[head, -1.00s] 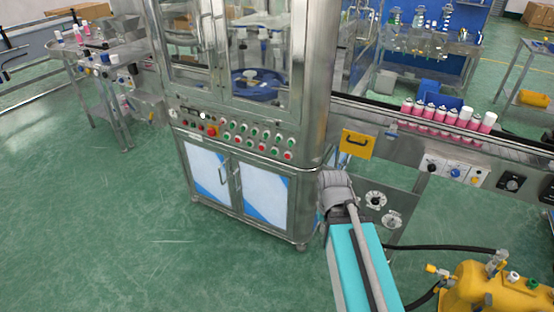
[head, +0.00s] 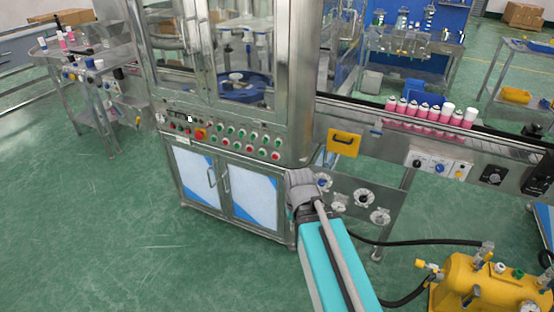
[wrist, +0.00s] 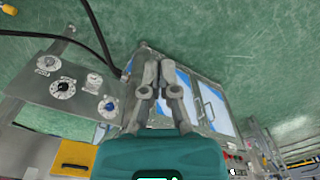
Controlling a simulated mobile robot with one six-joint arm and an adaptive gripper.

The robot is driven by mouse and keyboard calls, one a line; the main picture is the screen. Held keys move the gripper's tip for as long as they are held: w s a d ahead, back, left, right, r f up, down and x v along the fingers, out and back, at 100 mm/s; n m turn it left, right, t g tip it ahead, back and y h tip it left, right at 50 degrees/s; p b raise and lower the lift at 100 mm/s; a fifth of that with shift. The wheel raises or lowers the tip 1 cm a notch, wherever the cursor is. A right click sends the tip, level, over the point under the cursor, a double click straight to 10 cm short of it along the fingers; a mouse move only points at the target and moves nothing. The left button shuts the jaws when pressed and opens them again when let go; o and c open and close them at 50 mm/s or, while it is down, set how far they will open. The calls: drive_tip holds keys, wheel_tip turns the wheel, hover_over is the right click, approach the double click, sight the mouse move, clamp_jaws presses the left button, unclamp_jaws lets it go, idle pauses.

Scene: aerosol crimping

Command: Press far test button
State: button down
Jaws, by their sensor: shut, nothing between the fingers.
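No button in view has a readable test label, so I cannot tell which one is the far test button. Green and red buttons (head: 250,140) sit in rows on the front of the steel crimping cabinet (head: 300,80). Some cabinet buttons (wrist: 236,158) show at the lower right of the wrist view.
A panel with round dials (head: 362,198) and a yellow handle plate (head: 344,142) are right of the cabinet. A yellow tank (head: 485,285) with black hoses stands at lower right. Pink cans (head: 430,110) line the conveyor. The green floor at left is clear.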

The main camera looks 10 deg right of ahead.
sight(272, 157)
drive_tip(key=w+a+f+m+t+y+b, duration=0.15)
drive_tip(key=w+f+t+b, duration=0.25)
drive_tip(key=w+b, duration=0.45)
drive_tip(key=w+a+f+t+y+b, duration=0.1)
drive_tip(key=w+a+f+t+b, duration=0.3)
drive_tip(key=w, duration=0.8)
drive_tip(key=w+a+f+t+y+b, duration=0.2)
drive_tip(key=w+f+t+b, duration=0.1)
drive_tip(key=w+b, duration=0.6)
drive_tip(key=w+d+m+t+h+b, duration=0.1)
drive_tip(key=w+m+t+b, duration=0.1)
drive_tip(key=w, duration=0.3)
drive_tip(key=w+d+f+m+t+h+b, duration=0.1)
drive_tip(key=w+d+m+t+b, duration=0.1)
drive_tip(key=w+b, duration=0.2)
drive_tip(key=shift+w+d+t, duration=0.2)
drive_tip(key=shift+w+t, duration=0.2)
drive_tip(key=shift+w, duration=0.2)
drive_tip(key=shift+w+f, duration=0.1)
drive_tip(key=shift+w+d, duration=0.85)
drive_tip(key=shift+w, duration=0.3)
drive_tip(key=shift+w+d, duration=0.85)
drive_tip(key=shift+w, duration=0.3)
drive_tip(key=shift+w+d, duration=0.85)
drive_tip(key=shift+w, duration=0.3)
